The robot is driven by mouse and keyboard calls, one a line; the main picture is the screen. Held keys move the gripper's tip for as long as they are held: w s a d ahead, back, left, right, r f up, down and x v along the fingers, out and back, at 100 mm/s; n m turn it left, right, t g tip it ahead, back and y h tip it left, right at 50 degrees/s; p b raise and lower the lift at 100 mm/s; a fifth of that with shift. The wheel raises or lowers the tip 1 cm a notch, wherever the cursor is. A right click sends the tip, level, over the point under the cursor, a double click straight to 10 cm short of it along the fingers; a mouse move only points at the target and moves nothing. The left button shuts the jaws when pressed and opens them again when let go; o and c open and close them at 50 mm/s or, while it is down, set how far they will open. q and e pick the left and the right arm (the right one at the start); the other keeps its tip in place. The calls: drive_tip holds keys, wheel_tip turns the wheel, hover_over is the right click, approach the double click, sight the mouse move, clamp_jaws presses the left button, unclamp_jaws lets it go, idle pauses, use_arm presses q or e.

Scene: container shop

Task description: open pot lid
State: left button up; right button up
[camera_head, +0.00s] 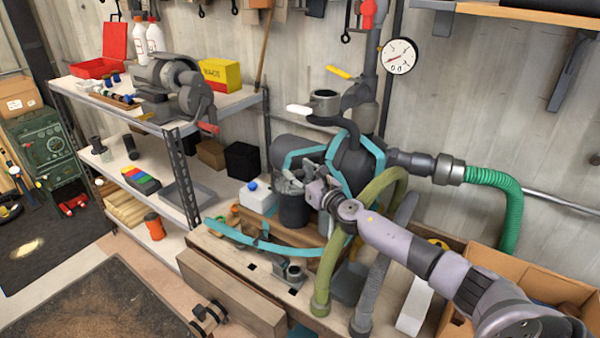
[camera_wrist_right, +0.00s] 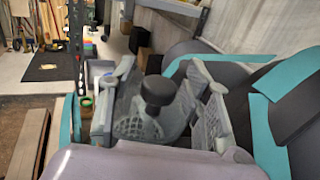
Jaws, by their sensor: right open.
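A dark pot (camera_head: 293,212) stands on the wooden workbench (camera_head: 215,246) in the middle of the head view. Its grey lid (camera_wrist_right: 140,122) with a round black knob (camera_wrist_right: 158,90) shows in the right wrist view. My right gripper (camera_head: 299,183) is at the top of the pot, its arm coming in from the right. In the right wrist view the gripper (camera_wrist_right: 160,80) is open, with one finger on each side of the knob. I cannot tell whether the fingers touch the lid. The lid is partly hidden by the gripper in the head view. My left gripper is not in view.
A large dark machine with teal bands (camera_head: 355,165) stands close behind the pot. Olive and grey hoses (camera_head: 333,255) hang beside my right arm. A white box with a blue knob (camera_head: 257,194) is left of the pot. A cardboard box (camera_head: 520,275) is at the right.

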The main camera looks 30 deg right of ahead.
clamp_jaws()
idle(0.5)
idle(0.3)
